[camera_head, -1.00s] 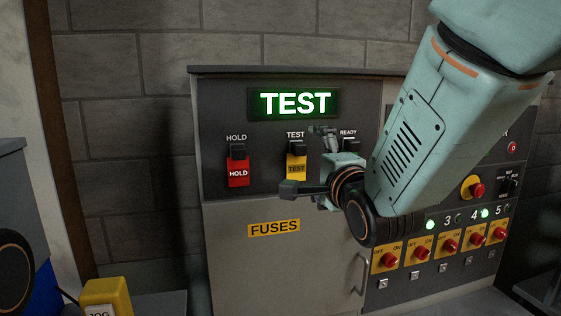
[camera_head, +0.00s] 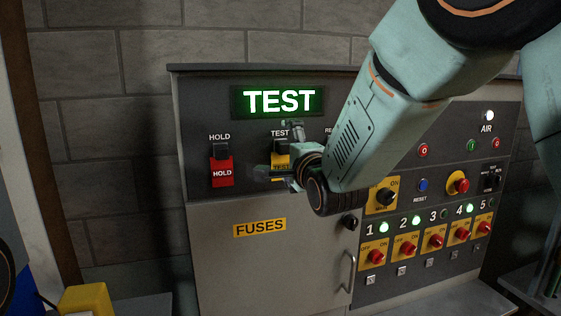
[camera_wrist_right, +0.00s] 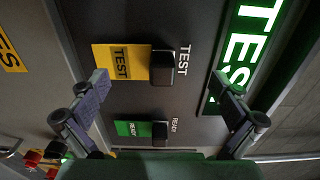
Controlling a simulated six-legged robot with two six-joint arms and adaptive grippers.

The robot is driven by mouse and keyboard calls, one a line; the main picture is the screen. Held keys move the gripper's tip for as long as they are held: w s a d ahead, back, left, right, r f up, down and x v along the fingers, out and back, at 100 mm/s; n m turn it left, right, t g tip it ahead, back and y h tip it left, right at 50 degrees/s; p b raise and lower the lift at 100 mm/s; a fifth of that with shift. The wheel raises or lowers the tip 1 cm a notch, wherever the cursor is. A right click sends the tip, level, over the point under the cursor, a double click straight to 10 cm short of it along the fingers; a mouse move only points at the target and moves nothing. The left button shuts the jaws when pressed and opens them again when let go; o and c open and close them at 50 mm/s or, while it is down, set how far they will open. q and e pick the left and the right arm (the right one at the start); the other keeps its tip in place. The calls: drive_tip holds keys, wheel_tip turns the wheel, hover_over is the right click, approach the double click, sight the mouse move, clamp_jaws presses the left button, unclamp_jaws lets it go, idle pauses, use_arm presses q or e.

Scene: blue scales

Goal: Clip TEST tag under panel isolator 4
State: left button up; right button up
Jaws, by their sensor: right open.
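The yellow TEST tag (camera_head: 279,161) hangs from a dark holder under the TEST label on the panel, partly hidden by my right gripper. In the right wrist view the TEST tag (camera_wrist_right: 121,62) and its holder lie between and beyond the open fingers. My right gripper (camera_head: 279,150) is open and empty in front of the tag; its fingers (camera_wrist_right: 160,84) are apart and I see no contact. Isolator 4 (camera_head: 459,231) is a red knob on a yellow plate at the lower right, with a small clip (camera_head: 455,256) below it. My left gripper is out of view.
A red HOLD tag (camera_head: 222,172) hangs to the left. A green READY tag (camera_wrist_right: 135,129) shows beside the TEST tag in the wrist view. A cabinet door with a FUSES label (camera_head: 260,228) and handle (camera_head: 347,272) is below. A yellow box (camera_head: 85,300) stands at lower left.

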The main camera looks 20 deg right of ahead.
drive_tip(key=shift+w+r, duration=0.2)
drive_tip(key=shift+w, duration=0.05)
drive_tip(key=shift+a, duration=0.15)
drive_tip(key=shift+w, duration=0.2)
drive_tip(key=shift+w+f, duration=0.2)
drive_tip(key=shift+s, duration=0.1)
